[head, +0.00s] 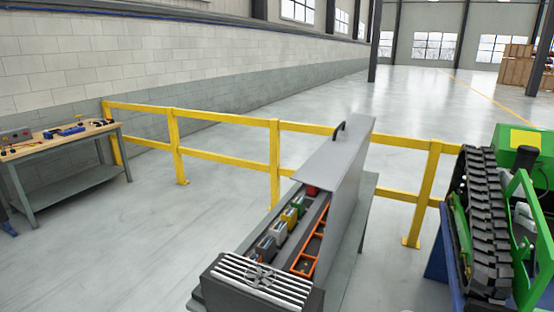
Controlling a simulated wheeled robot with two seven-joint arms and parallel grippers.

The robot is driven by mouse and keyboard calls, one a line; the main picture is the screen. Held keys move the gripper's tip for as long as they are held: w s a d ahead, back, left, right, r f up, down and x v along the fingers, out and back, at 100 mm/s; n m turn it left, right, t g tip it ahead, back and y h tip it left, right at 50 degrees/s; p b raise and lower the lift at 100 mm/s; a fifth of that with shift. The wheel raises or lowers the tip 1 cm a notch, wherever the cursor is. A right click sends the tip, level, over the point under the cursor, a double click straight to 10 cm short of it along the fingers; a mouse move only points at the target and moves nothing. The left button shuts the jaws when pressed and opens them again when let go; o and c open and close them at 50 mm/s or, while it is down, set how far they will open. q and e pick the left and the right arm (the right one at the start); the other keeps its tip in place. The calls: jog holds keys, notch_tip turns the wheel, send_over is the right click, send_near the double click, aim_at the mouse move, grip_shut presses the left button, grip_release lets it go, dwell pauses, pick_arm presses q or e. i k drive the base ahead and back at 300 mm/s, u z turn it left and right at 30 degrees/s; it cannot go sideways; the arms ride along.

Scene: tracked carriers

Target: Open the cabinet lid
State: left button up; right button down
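The grey cabinet (213,296) stands at the bottom centre of the head view on a grey-green table. Its flat grey lid (335,165) is raised along the right side and far end, with a black bar handle (339,131) near its top edge. The interior is exposed: a row of small coloured blocks (279,229), some grey, green and yellow, lies on the left, and an orange frame (308,248) on the right. A slatted vent with a fan (260,277) covers the near end. Neither of my grippers shows.
A yellow railing (230,118) runs behind the cabinet. A workbench with tools (60,138) stands at the far left. A green tracked machine (485,220) on a blue stand is close on the right. The floor left of the cabinet is clear.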

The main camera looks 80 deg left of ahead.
aim_at(337, 166)
jog(key=u, duration=2.2)
